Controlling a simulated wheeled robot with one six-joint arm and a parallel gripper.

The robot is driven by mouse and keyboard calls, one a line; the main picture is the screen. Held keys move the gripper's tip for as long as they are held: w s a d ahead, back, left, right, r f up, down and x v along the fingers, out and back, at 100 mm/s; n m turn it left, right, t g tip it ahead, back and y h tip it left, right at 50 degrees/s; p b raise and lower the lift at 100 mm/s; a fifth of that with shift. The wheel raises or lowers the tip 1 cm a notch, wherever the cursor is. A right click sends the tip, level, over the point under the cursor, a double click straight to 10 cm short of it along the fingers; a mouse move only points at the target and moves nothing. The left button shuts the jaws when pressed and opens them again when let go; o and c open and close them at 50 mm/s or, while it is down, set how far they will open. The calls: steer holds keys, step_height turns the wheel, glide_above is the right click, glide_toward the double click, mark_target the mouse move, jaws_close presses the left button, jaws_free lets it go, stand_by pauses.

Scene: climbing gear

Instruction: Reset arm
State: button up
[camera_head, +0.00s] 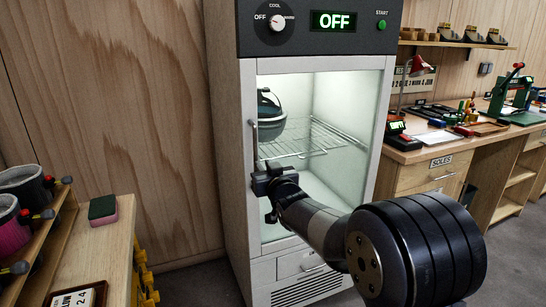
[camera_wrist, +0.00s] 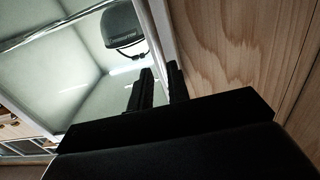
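My gripper (camera_head: 268,180) is at the left edge of the cabinet's glass door, by the lower end of the upright door handle (camera_head: 254,143). In the wrist view my gripper's two dark fingers (camera_wrist: 160,88) stand apart, with the pale door edge (camera_wrist: 158,40) running up past them. I cannot tell whether either finger touches the handle. My arm reaches in from the lower right. The tall grey cabinet (camera_head: 230,200) has its glass door shut, and its display (camera_head: 333,21) reads OFF.
A dark rounded object (camera_head: 271,115) sits on the wire rack (camera_head: 312,138) inside. A workbench (camera_head: 440,150) with tools stands at right. The wooden wall is close in the wrist view.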

mark_target(256, 155)
steer(key=p+x, duration=0.1)
steer(key=x, duration=0.9)
steer(key=shift+w+f, duration=0.15)
steer(key=shift+w, duration=0.15)
steer(key=shift+s, duration=0.1)
